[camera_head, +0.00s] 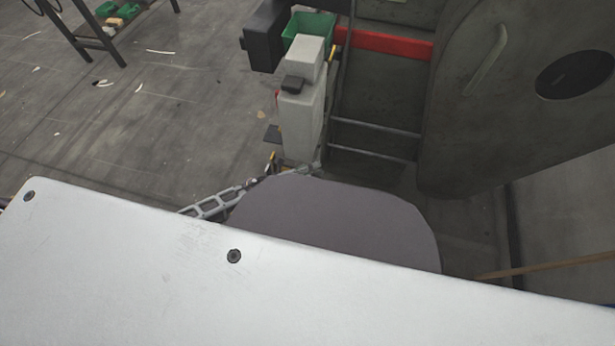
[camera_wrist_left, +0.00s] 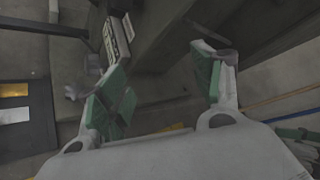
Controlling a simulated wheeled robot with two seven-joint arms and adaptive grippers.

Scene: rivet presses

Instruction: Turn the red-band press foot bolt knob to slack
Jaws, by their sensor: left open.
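The red-band press (camera_head: 390,110) stands at the upper right in the head view, with its red band (camera_head: 385,42) across the dark frame. In the left wrist view a small grey lobed part (camera_wrist_left: 75,92), possibly the foot bolt knob, is near the floor, left of the fingers and not between them. I cannot tell its setting. My left gripper (camera_wrist_left: 165,65) is open, its green-padded fingers apart with nothing held between them. In the head view my own parts hide most of this gripper and the press foot. My right gripper is not in view.
A white box-like unit (camera_head: 302,112) and a green bin (camera_head: 309,27) are beside the press. A dark bench (camera_head: 110,22) stands at the upper left. The floor (camera_head: 110,120) at left is mostly clear, with scattered scraps. A yellow-lit dark box (camera_wrist_left: 22,120) shows in the wrist view.

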